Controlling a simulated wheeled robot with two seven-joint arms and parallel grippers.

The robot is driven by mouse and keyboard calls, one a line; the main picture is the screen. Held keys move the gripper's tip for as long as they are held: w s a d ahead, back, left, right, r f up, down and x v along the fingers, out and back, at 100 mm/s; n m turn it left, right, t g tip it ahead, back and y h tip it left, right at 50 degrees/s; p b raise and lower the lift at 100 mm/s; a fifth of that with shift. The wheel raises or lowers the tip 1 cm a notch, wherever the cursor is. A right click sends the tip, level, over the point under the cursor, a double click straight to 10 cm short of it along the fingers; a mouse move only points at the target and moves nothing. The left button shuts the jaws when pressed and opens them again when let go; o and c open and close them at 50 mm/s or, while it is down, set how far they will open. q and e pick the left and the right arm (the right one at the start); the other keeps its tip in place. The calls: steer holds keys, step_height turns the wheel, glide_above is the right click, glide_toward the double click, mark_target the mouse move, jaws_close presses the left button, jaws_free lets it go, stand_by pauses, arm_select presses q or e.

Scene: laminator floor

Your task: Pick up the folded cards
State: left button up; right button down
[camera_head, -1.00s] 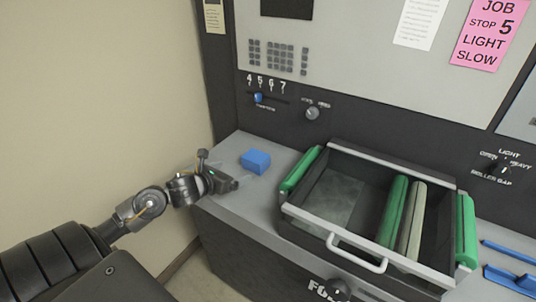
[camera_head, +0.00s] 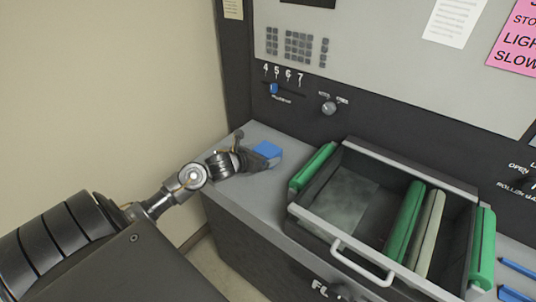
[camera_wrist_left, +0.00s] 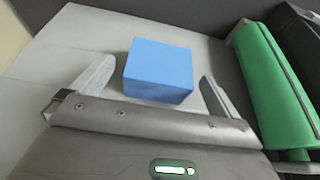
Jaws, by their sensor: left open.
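A small blue block (camera_head: 267,150) lies on the grey top of the machine, left of the open drawer. No separate folded cards can be made out; the block is the only loose item by my gripper. My left gripper (camera_head: 262,157) is at the block, covering its near side in the head view. In the left wrist view the blue block (camera_wrist_left: 158,70) sits between the two spread fingers of my left gripper (camera_wrist_left: 155,90), with gaps on both sides. The gripper is open. My right gripper is not in view.
An open drawer (camera_head: 362,255) with green rollers (camera_head: 405,220) stands right of the block. A green roller (camera_wrist_left: 272,80) is close to the right finger. The machine's dark panel (camera_head: 350,130) rises behind. Grey surface left of the block is clear.

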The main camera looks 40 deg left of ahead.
mark_target(269, 150)
arm_select(q)
steer(key=shift+w, duration=0.15)
steer(key=p+x, duration=0.2)
steer(key=x, duration=0.2)
steer(key=shift+w, duration=0.2)
steer(key=shift+w+f, duration=0.2)
steer(key=shift+f, duration=0.05)
steer(key=shift+c, duration=0.3)
steer(key=c, duration=1.1)
steer(key=shift+r, duration=0.1)
